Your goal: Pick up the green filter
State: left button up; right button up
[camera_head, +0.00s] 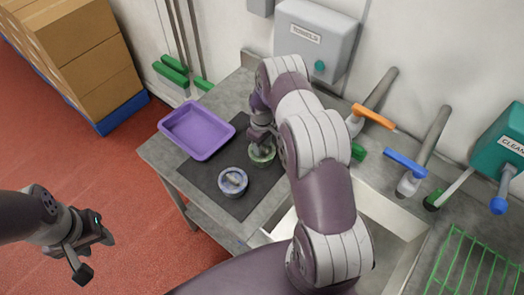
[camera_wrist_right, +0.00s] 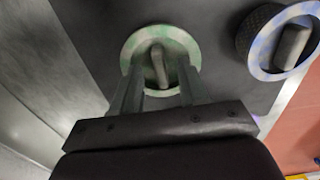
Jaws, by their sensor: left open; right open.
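The green filter (camera_head: 262,154) is a round piece with a pale green rim and a raised grey grip bar, lying on the dark mat (camera_head: 230,194). My right gripper (camera_head: 263,143) is directly above it and partly hides it in the head view. In the right wrist view the green filter (camera_wrist_right: 160,52) lies at the fingertips, with the open fingers (camera_wrist_right: 155,85) on either side of its grip bar. I cannot tell whether they touch it. My left gripper (camera_head: 88,252) is open and empty over the red floor, away from the table.
A blue-rimmed filter (camera_head: 233,182) stands on the mat close to the green one; it also shows in the right wrist view (camera_wrist_right: 283,42). A purple tray (camera_head: 197,130) is at the back left. A sink (camera_head: 385,222) and taps are to the right, with a wall behind.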

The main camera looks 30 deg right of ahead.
grip_shut()
